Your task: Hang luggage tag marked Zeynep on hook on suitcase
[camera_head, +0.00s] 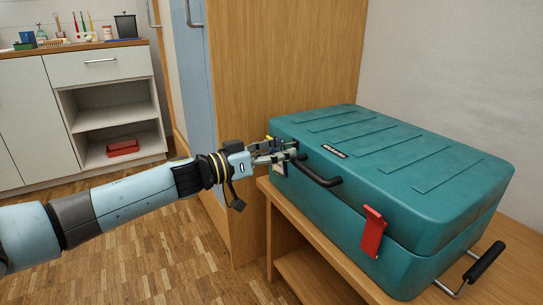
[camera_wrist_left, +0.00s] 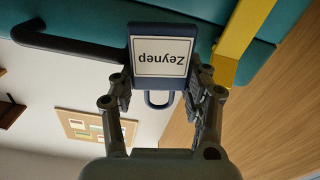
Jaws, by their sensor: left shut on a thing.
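My left gripper (camera_head: 282,152) is at the left end of the teal suitcase's (camera_head: 395,165) front face. In the left wrist view its two fingers (camera_wrist_left: 163,85) are shut on a dark blue luggage tag (camera_wrist_left: 159,80). The tag's white label reads Zeynep, upside down in that view. Its blue loop points back toward my palm, and its body faces the suitcase. A yellow part (camera_wrist_left: 240,45) shows close beside the tag, and a little yellow shows by my fingers in the head view. I cannot make out a hook clearly. My right gripper is not in view.
The suitcase lies on a wooden bench (camera_head: 288,207). A black carry handle (camera_head: 318,173) and a red latch (camera_head: 372,232) stick out from its front. A black grip on metal bars (camera_head: 485,262) is at lower right. A wooden cabinet (camera_head: 262,65) stands behind my gripper. Floor at left is clear.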

